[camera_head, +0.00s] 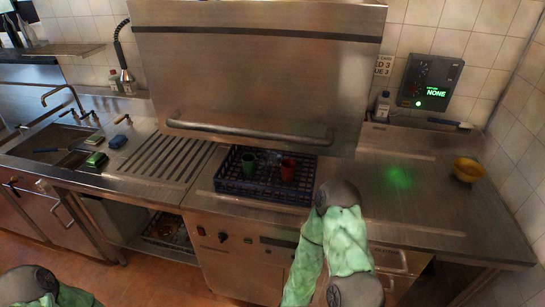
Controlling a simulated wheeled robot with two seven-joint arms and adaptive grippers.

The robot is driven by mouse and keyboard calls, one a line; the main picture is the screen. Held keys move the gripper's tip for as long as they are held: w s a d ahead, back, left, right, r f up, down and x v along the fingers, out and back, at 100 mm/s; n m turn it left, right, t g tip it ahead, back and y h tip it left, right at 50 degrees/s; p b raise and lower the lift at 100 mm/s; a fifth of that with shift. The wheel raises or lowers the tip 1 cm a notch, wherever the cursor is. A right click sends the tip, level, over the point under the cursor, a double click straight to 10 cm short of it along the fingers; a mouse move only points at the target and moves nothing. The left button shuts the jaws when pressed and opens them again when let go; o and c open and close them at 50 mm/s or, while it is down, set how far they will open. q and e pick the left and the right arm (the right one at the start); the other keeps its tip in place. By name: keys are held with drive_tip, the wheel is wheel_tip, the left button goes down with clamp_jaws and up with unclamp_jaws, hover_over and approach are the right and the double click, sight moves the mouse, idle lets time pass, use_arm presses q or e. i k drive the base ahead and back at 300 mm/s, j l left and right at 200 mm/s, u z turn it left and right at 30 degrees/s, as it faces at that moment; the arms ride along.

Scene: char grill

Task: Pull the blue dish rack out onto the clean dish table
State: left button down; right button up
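The blue dish rack (228,187) sits level in the dishwasher bay under the raised steel hood. It holds a green cup (248,164), a red cup (288,170) and some clear items that are hard to make out. The clean dish table (425,205) is the bare steel top to the right of the rack. My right arm, in green covering, rises in front of the rack's right front corner, and its dark joint overlaps the table edge. No fingers of my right gripper show. Only part of my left arm shows at the bottom left, without its gripper.
The steel hood (250,75) hangs above the rack with a bar handle (250,132). A yellow bowl (467,169) stands at the table's far right. A bottle (382,106) stands at the back. The table's middle is clear. A ridged drainboard (165,160) and sink lie left.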

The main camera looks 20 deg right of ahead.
sight(217, 182)
drive_tip(key=z, duration=0.95)
drive_tip(key=k+j+z, duration=0.1)
drive_tip(key=j+z, duration=0.2)
drive_tip(key=k+j+z, duration=0.1)
drive_tip(key=j+z, duration=0.25)
drive_tip(key=k+j+z, duration=0.3)
drive_tip(key=i+j, duration=0.05)
drive_tip(key=i, duration=0.05)
